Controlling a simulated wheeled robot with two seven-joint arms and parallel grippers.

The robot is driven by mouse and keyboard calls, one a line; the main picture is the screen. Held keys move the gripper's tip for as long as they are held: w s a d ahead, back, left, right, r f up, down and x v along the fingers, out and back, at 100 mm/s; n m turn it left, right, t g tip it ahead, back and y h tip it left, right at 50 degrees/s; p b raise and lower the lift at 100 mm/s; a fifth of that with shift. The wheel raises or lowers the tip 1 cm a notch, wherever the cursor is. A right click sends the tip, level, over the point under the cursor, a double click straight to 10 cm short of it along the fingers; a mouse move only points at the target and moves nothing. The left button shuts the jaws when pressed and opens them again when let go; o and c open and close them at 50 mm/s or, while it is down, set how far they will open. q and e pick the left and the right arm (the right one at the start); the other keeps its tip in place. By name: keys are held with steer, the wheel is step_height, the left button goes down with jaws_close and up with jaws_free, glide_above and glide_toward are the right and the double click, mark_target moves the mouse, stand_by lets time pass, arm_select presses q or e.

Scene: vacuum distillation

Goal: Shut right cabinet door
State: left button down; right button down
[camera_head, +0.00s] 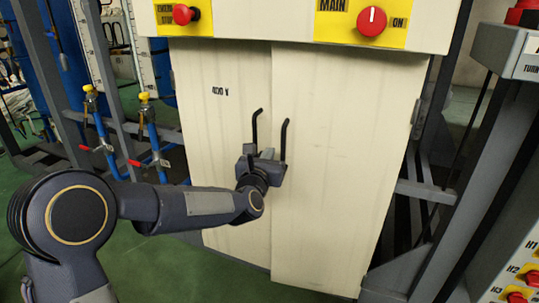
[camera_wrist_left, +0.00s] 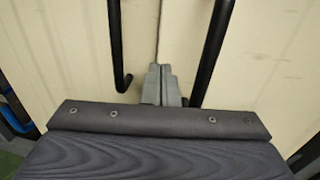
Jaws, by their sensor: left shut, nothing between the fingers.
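The right cabinet door (camera_head: 345,160) is a cream panel with a black bar handle (camera_head: 284,140) near its left edge. The left cabinet door (camera_head: 215,135), marked 400 V, has a matching handle (camera_head: 256,130). The right door's lower edge sits lower than the left's, and its inner edge looks slightly forward; the gap is narrow. My left gripper (camera_head: 264,154) is shut and empty at the seam, between the lower ends of the handles. In the left wrist view its closed fingertips (camera_wrist_left: 160,80) are at the seam, with a handle on each side; contact cannot be told. My right gripper is out of view.
Above the doors are a red emergency knob (camera_head: 183,14) and a red MAIN switch (camera_head: 372,21). Blue pipes with valves (camera_head: 148,125) stand at the left. Grey frame posts (camera_head: 490,170) and a panel with red buttons (camera_head: 517,297) are at the right. Green floor lies below.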

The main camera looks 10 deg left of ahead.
arm_select(q)
steer(key=shift+w, duration=0.6)
steer(key=w+b, duration=0.1)
steer(key=w, duration=0.1)
steer(key=shift+w+b, duration=0.3)
steer(key=shift+w, duration=0.1)
